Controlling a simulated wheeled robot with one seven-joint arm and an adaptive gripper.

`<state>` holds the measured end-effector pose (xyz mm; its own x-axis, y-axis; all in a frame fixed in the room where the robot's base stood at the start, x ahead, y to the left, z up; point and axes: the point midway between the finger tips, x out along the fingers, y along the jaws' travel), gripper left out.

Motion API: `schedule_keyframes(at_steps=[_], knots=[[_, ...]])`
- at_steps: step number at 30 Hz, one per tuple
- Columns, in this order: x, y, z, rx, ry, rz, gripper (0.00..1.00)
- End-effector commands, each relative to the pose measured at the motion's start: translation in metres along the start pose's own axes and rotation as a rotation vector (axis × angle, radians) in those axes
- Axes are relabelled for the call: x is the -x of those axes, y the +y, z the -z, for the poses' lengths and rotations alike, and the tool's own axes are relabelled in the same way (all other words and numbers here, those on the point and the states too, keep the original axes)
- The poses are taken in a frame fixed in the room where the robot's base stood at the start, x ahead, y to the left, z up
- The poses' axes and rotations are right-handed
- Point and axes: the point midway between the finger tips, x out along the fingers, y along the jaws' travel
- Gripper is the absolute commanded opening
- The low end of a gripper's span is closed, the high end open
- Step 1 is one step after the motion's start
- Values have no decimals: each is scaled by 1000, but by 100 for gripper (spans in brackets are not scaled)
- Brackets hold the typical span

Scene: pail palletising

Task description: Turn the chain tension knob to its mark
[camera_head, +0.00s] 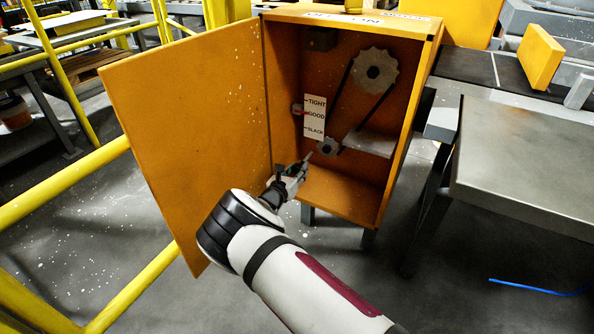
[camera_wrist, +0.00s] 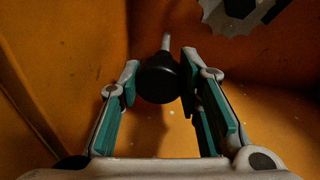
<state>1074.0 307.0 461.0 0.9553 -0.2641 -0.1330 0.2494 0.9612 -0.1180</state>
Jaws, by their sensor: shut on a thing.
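The black chain tension knob (camera_wrist: 158,80) sits between my fingertips in the wrist view, with a pale shaft (camera_wrist: 165,43) running beyond it. My gripper (camera_wrist: 158,84) is shut on it; it also shows in the head view (camera_head: 291,173), low at the front of the orange cabinet (camera_head: 345,192). The knob is hard to make out there. A white scale (camera_head: 315,117) inside reads TIGHT, GOOD and SLACK. A small grey pointer block (camera_head: 297,108) with a red tip stands at its left edge, close to the GOOD line. The chain (camera_head: 362,118) joins a large sprocket (camera_head: 374,71) and a small sprocket (camera_head: 327,147).
The cabinet door (camera_head: 190,115) stands open at the left, beside my arm. Yellow railings (camera_head: 65,180) run along the left. A grey metal table (camera_head: 525,150) and a conveyor (camera_head: 470,65) with a yellow block (camera_head: 540,57) are on the right. A blue cable (camera_head: 530,288) lies on the floor.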

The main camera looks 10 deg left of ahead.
Motion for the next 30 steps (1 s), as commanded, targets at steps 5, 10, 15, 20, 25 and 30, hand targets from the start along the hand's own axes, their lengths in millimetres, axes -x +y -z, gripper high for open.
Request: schedule_keyframes(at_steps=[5,10,15,20,25,30], knots=[[1,1,2,6,4,-1,4],[1,1,2,5,4,-2,4],[1,1,2,5,4,-1,52],[0,1,1,5,3,-1,52],[2,1,1,5,2,-1,52],[20,2,0,6,3,-3,52]])
